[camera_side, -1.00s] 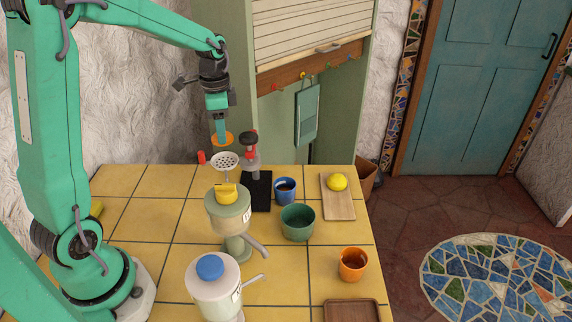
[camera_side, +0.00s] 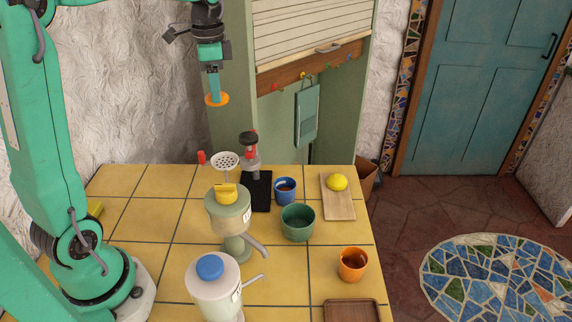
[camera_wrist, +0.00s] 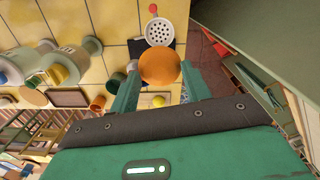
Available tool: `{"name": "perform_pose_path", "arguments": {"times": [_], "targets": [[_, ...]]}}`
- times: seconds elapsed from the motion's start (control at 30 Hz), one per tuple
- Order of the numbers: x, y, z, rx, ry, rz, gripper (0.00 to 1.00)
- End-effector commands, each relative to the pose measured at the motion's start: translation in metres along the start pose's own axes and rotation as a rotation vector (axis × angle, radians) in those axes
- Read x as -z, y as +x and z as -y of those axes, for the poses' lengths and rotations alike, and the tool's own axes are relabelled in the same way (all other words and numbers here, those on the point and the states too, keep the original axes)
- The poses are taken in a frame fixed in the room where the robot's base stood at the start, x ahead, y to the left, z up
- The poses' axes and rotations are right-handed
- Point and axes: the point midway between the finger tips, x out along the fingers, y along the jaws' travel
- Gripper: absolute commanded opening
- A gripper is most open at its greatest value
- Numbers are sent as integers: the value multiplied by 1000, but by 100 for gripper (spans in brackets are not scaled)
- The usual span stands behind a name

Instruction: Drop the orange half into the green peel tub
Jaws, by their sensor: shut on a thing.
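My gripper (camera_side: 214,92) is shut on the orange half (camera_side: 218,100) and holds it high above the back of the counter. In the wrist view the orange half (camera_wrist: 159,67) sits between the two fingertips, its rounded side toward the camera. The green tub (camera_side: 298,222) stands on the tiles right of the middle, well below and to the right of my gripper. It looks empty in the side view, though its bottom is dark.
A juicer with a perforated bowl (camera_side: 225,161) and red handle stands below my gripper. A juicer with a yellow cone (camera_side: 227,194), a blue-topped one (camera_side: 210,267), a blue cup (camera_side: 285,190), an orange cup (camera_side: 353,264) and a board (camera_side: 338,204) with a lemon (camera_side: 337,182) surround the tub.

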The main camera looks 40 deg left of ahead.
Motion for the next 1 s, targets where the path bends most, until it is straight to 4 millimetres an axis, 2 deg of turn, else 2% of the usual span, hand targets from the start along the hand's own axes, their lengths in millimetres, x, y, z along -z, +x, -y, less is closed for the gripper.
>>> {"name": "perform_pose_path", "arguments": {"times": [0.37,0.7,1.0], "targets": [[56,2,-48,0,298,0,24],[112,2,-121,0,674,-1,24],[141,2,-179,0,938,-1,24]]}}
